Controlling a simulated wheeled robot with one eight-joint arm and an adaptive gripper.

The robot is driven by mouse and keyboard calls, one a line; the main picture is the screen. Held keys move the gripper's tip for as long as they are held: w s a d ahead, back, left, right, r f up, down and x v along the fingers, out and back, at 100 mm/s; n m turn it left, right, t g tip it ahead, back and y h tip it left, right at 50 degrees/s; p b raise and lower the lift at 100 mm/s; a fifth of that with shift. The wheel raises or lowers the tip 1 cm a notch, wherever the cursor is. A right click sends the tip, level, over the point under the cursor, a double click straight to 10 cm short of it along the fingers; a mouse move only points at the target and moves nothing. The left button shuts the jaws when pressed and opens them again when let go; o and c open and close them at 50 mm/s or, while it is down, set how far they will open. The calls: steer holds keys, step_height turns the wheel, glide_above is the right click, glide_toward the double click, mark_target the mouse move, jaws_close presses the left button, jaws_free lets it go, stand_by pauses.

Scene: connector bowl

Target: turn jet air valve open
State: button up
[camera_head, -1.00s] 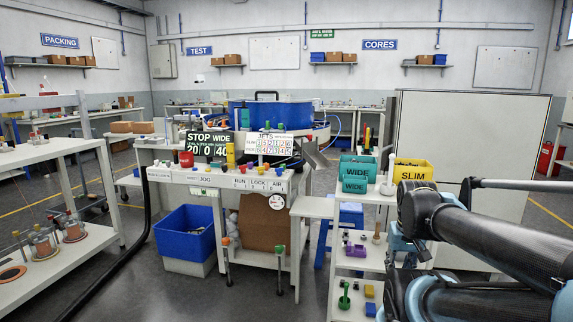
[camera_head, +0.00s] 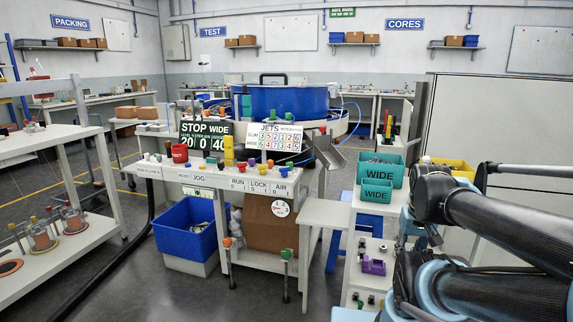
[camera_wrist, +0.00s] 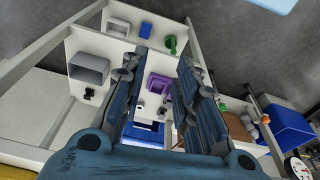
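The control bench (camera_head: 215,178) stands ahead, with a front strip marked JOG, RUN, LOCK and AIR. The AIR label (camera_head: 281,188) is near its right end. Small coloured knobs sit above the strip. I cannot tell which is the jet air valve or how any is turned. The JETS board (camera_head: 275,137) stands behind them. My gripper shows in the wrist view (camera_wrist: 158,68) with its two fingers apart and nothing between them. It is well to the right of the bench, over a shelf unit. In the head view its fingers are not clear.
Teal WIDE bins (camera_head: 381,170) stand on the shelf unit beside my arm, with a yellow bin (camera_head: 456,168) behind. A purple part (camera_head: 373,266) lies on a lower shelf. A blue crate (camera_head: 186,229) is under the bench. The floor left of the bench is partly clear.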

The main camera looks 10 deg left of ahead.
steer(key=w+a+r+n, duration=0.3)
steer(key=w+r+n, duration=0.1)
steer(key=r, duration=0.3)
steer(key=w+a+r+n, duration=0.3)
steer(key=w+r, duration=0.1)
steer(key=r, duration=0.3)
step_height(320, 180, up, 18)
steer(key=n+g, duration=0.2)
steer(key=n, duration=1.7)
glide_above(284, 172)
steer(key=f, duration=1.6)
steer(key=shift+w+f, duration=0.25)
steer(key=shift+w, duration=0.15)
jaws_close()
